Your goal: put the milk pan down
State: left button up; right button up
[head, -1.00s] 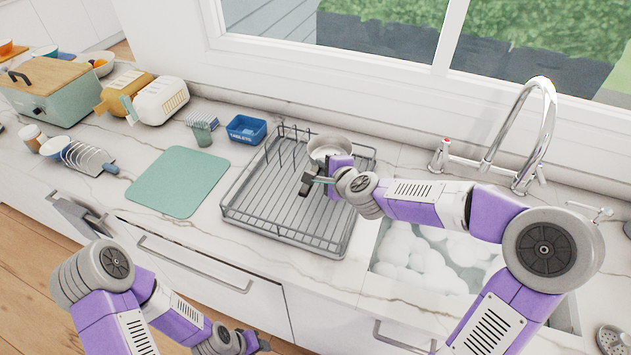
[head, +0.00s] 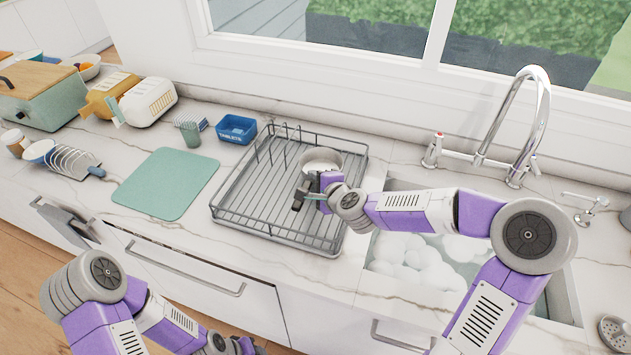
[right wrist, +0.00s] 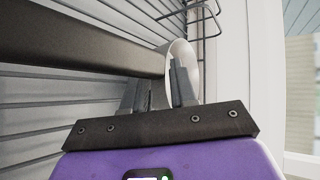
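The milk pan (head: 322,157) is a small pale pan with a dark handle (head: 299,198). In the head view it is at the right part of the wire dish rack (head: 262,228), above or on its bars; I cannot tell whether it touches them. My right gripper (head: 312,187) is at the handle and appears shut on it. In the right wrist view the dark handle (right wrist: 80,48) crosses from the left to the fingers (right wrist: 160,85), hiding one fingertip, with a pale curved part of the pan (right wrist: 183,52) behind. My left gripper (head: 250,347) is low at the picture's bottom edge; its fingers are unclear.
A sink with foam (head: 415,258) and a tall tap (head: 535,110) are right of the rack. A green mat (head: 166,183) lies left, with a blue box (head: 237,129) and a small cup (head: 191,134) behind. The rack's left part is empty.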

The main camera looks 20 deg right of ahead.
jog(key=shift+o, duration=0.9)
jog(key=shift+r, duration=0.15)
jog(key=shift+s+r, duration=0.2)
jog(key=p+v, duration=0.2)
jog(key=v, duration=0.4)
jog(key=shift+d, duration=0.15)
jog(key=shift+p+v, duration=2.55)
jog(key=shift+v, duration=0.2)
